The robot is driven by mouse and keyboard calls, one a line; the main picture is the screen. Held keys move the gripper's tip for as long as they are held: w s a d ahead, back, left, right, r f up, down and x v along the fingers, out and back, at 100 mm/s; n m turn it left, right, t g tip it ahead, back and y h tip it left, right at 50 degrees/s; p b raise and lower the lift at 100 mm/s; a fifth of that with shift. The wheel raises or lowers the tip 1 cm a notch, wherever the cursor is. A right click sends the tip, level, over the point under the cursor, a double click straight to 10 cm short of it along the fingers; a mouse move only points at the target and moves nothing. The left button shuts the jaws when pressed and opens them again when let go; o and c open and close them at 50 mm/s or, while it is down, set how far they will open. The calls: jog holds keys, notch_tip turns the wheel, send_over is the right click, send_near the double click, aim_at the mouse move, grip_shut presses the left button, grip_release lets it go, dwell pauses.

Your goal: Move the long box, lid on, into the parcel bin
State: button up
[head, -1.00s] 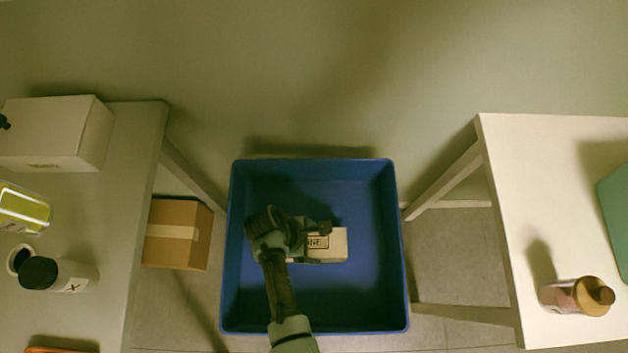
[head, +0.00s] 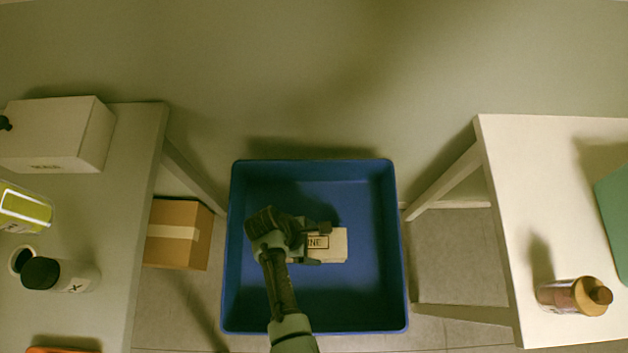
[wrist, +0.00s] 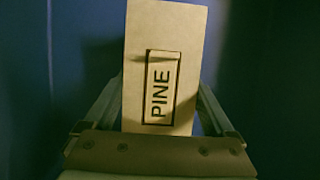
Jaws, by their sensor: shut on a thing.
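The long box (head: 337,244) is pale cream with a dark-framed label ending in "NE". In the wrist view the long box (wrist: 163,50) shows the full word "PINE", and its top face looks closed. My gripper (head: 316,243) is shut on the box near its left end. The fingers (wrist: 165,105) lie along both sides of the box. The box is inside the walls of the blue parcel bin (head: 316,320). I cannot tell whether its underside touches the bin floor.
A table at left (head: 125,200) holds a white box (head: 55,135), a black-capped bottle (head: 60,274) and a yellow-green item (head: 22,207). A taped carton (head: 178,234) stands on the floor. A white table at right (head: 540,150) holds a pink bottle (head: 570,296) and a green container (head: 615,215).

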jog(key=shift+f+b, duration=0.45)
jog(key=shift+f, duration=0.15)
dwell(0.5)
jog(key=o, duration=1.1)
jog(key=shift+r, duration=0.1)
notch_tip(320, 180, up, 9)
jog(key=p, duration=0.9)
dwell(0.3)
